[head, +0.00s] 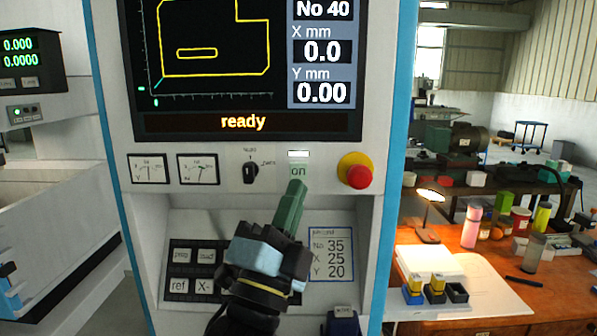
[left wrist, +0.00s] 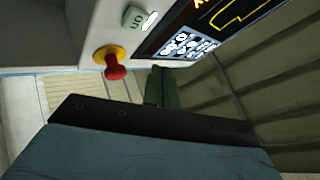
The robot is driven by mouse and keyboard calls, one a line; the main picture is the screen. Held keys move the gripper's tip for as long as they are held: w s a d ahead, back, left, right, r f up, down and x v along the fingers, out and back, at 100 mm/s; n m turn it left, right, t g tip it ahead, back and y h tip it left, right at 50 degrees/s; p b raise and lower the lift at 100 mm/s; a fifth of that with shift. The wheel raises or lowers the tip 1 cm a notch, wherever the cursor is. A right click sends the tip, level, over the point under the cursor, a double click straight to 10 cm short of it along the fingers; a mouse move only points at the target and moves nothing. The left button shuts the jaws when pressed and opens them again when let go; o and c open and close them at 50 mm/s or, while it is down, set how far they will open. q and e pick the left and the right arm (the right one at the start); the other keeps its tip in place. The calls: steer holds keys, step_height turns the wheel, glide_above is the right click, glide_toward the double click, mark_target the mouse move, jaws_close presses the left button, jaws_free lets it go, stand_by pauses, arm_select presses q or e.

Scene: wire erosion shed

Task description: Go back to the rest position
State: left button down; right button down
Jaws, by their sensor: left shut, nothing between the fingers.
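My left gripper (head: 291,206) is shut and empty, its green fingers pointing up in front of the machine's control cabinet. Its tip shows just below the "on" button (head: 299,171), whose upper part is lit white. I cannot tell whether they touch in the head view. In the left wrist view, the dark green fingers (left wrist: 161,88) show apart from the "on" button (left wrist: 139,18) and the red stop knob (left wrist: 115,72). My right gripper is not in view.
The screen (head: 243,122) reads "ready". A rotary switch (head: 250,172), a red emergency stop (head: 358,175) and a keypad (head: 190,257) surround the gripper. A cluttered wooden bench (head: 455,258) with a lit lamp (head: 430,196) stands at the right.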

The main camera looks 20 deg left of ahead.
arm_select(q)
steer(key=s+a+f+n+g+y, duration=0.15)
steer(key=f+n+g, duration=0.35)
steer(key=f, duration=0.8)
steer(key=s+a+f+n+g+y, duration=0.1)
steer(key=s+a+f+n+g, duration=0.2)
steer(key=f+g, duration=0.7)
steer(key=s+a+f+n+g, duration=0.2)
steer(key=s+f+n+g, duration=0.2)
steer(key=s+f, duration=0.55)
steer(key=s+a+f+n+g, duration=0.2)
steer(key=s+f+n+g, duration=0.1)
steer(key=s+f, duration=0.65)
step_height(320, 180, down, 26)
steer(key=g+b, duration=0.2)
steer(key=b, duration=0.1)
steer(key=s+a+f+g+b, duration=0.1)
steer(key=s+a+f+b, duration=0.1)
steer(key=s+f, duration=1.5)
step_height(320, 180, down, 2)
steer(key=shift+s+a+y, duration=0.15)
steer(key=shift+a+y, duration=0.2)
steer(key=shift+a, duration=0.2)
